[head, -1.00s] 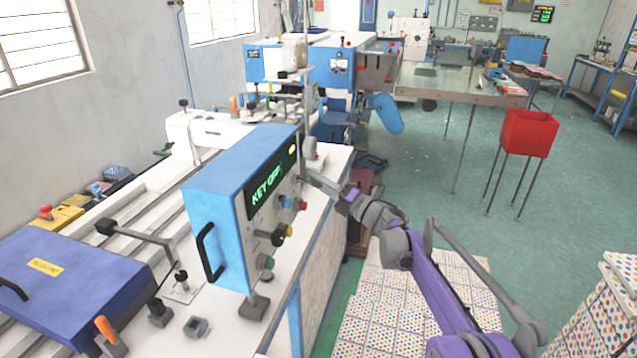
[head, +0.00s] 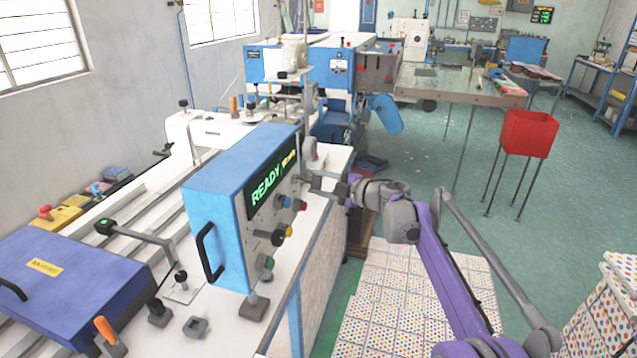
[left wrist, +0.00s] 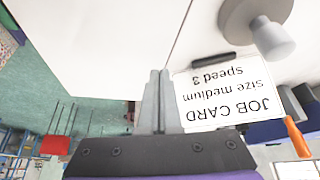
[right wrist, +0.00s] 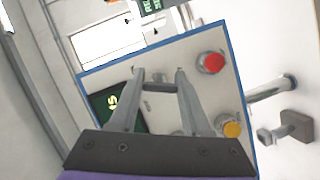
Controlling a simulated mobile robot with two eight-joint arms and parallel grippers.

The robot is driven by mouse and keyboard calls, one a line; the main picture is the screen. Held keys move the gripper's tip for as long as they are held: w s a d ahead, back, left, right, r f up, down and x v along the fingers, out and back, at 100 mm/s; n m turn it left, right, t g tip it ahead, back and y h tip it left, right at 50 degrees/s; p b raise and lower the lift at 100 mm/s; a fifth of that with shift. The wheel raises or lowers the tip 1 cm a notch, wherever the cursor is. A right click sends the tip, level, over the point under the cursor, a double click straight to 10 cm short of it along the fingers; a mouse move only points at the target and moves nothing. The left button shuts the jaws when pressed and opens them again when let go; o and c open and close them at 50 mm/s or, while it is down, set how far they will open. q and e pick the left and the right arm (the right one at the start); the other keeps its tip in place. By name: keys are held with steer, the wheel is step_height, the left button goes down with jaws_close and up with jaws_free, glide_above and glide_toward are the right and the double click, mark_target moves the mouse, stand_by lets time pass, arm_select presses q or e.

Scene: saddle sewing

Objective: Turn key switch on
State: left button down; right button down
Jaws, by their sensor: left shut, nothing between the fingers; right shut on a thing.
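The blue control box (head: 222,205) stands on the white machine bed, and its display (head: 268,185) reads READY in green. My right gripper (right wrist: 159,78) is at the box's panel, fingers on both sides of a grey key switch (right wrist: 160,87) and shut on it. In the head view my right gripper (head: 312,182) reaches the panel's far upper part, and the key is too small to make out there. My left gripper (left wrist: 157,95) shows only in the left wrist view, shut and empty, beside a white job card (left wrist: 235,98).
Red (right wrist: 211,62) and yellow (right wrist: 232,129) knobs sit close to the right gripper on the panel. Sewing machinery (head: 290,65) stands behind the box. A red bin (head: 528,133) on thin legs and open green floor lie to the right.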

arm_select(q)
steer(key=shift+w+r+p, duration=0.15)
steer(key=shift+r+p, duration=0.15)
steer(key=shift+r, duration=0.2)
arm_select(e)
steer(key=shift+m+g, duration=0.9)
steer(key=shift+m, duration=0.6)
steer(key=shift+c, duration=1.8)
jaws_free()
arm_select(q)
steer(key=shift+s+f+b, duration=0.3)
steer(key=shift+f+b, duration=0.35)
steer(key=shift+f, duration=0.2)
arm_select(e)
steer(key=v, duration=1.1)
steer(key=shift+a+r, duration=0.1)
steer(key=shift+a, duration=0.05)
